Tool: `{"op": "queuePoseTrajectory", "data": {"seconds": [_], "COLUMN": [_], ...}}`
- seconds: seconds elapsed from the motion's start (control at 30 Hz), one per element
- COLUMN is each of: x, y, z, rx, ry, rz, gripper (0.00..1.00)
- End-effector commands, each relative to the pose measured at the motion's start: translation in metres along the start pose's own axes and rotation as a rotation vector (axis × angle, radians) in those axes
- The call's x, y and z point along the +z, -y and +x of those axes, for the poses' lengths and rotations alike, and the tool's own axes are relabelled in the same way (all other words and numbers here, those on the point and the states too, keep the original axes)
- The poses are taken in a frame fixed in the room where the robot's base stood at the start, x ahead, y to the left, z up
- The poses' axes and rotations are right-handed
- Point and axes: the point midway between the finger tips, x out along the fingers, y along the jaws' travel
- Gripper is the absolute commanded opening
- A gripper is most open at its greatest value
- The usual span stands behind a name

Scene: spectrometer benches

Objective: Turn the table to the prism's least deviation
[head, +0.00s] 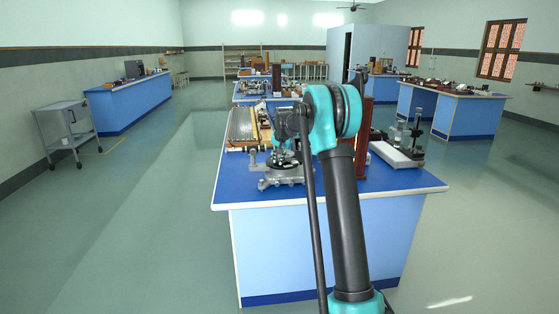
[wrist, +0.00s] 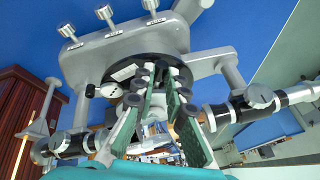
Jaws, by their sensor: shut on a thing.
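The grey spectrometer (head: 283,172) stands on the near blue bench, left of my arm in the head view. In the wrist view it appears upside down, with its grey base (wrist: 205,62), three levelling screws and a black round plate (wrist: 108,88). Black and silver tubes reach out to both sides. My gripper (wrist: 155,84) is at the middle of the spectrometer, its two green-padded fingers closed on a part there that looks like the prism table (wrist: 154,114). The fingers hide most of that part. I cannot make out the prism or its angle.
The near bench (head: 330,200) also carries a long wooden-framed apparatus (head: 242,126) behind the spectrometer, a tall red-brown wooden piece (head: 364,140) and a white-based instrument (head: 398,154) at right. A trolley (head: 68,130) stands far left. The floor on both sides is clear.

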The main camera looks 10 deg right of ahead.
Motion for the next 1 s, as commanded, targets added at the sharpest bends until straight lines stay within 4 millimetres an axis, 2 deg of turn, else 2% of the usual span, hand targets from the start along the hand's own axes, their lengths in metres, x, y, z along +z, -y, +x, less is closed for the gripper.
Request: {"op": "queuePoseTrajectory", "data": {"seconds": [0.33, 0.5, 0.83, 0.87, 1.0], "x": [0.001, 0.0, 0.0, 0.0, 0.0], "y": [0.027, 0.031, 0.031, 0.031, 0.031], "z": [0.006, 0.008, 0.008, 0.008, 0.008], "rx": [0.094, 0.121, 0.125, 0.125, 0.125], "ry": [-0.061, -0.078, -0.082, -0.082, -0.082], "rz": [0.229, 0.292, 0.304, 0.304, 0.303], "gripper": [0.0, 0.0, 0.0, 0.14, 0.31]}}
